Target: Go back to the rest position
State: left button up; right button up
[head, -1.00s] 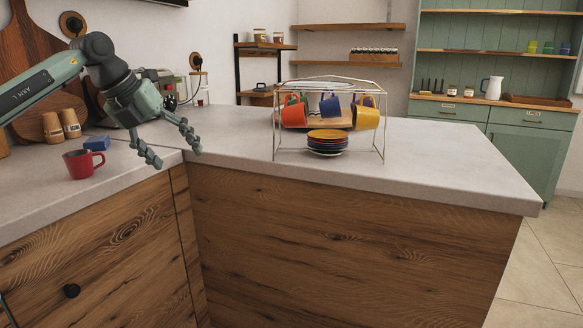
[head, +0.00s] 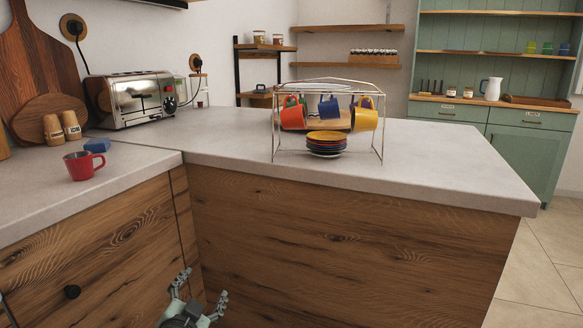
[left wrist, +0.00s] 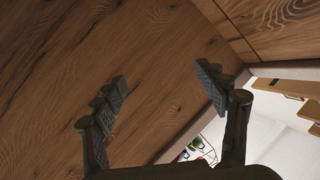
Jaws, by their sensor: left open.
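My left gripper (head: 200,284) is low in front of the wooden cabinet fronts, at the bottom of the head view, below the counter top. It is open and empty. In the left wrist view its two fingers (left wrist: 165,95) stand apart with wood panelling beyond them. My right gripper is in neither view.
A grey counter (head: 440,165) with a wooden front (head: 350,250) stands close ahead. Floor (head: 550,250) is clear at right.

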pick_arm(q)
jog(key=s+a+f+n+g+y, duration=0.1)
jog(key=s+a+f+n+g, duration=0.15)
jog(key=s+f, duration=0.5)
jog(key=s+a+f+n+g+y, duration=0.1)
jog(key=s+a+f+g, duration=0.25)
jog(key=s+f, duration=0.35)
jog(key=s+f+n+g, duration=0.1)
jog(key=s+f+g, duration=0.2)
jog(key=s, duration=0.5)
jog(key=s+a+f+n+g, duration=0.1)
jog(key=s+f+g, duration=0.2)
jog(key=s+f, duration=0.3)
jog(key=shift+s+f, duration=0.15)
jog(key=shift+s, duration=1.1)
